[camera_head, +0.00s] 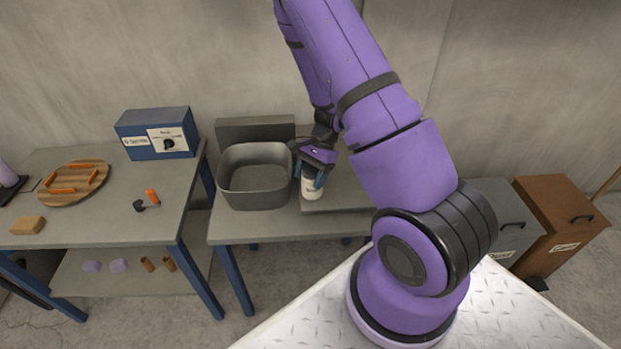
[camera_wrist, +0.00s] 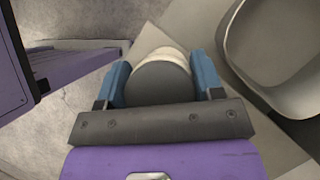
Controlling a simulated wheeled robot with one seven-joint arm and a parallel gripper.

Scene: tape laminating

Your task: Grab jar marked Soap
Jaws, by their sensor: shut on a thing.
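A jar (camera_head: 311,187) with a pale, whitish body stands at the front of the right-hand table, just right of the grey basin. In the wrist view the jar (camera_wrist: 160,80) shows a dark grey round top and a cream side. My gripper (camera_head: 313,176) is shut on the jar, with one blue finger on each side of it. The gripper also shows in the wrist view (camera_wrist: 161,84). No label on the jar can be read in either view.
A grey basin (camera_head: 256,200) sits close to the left of my gripper. A separate table (camera_head: 110,215) at left holds a round wooden board (camera_head: 88,176), a blue box (camera_head: 156,135) and an orange-handled tool (camera_head: 151,196). Grey and brown bins (camera_head: 560,215) stand at right.

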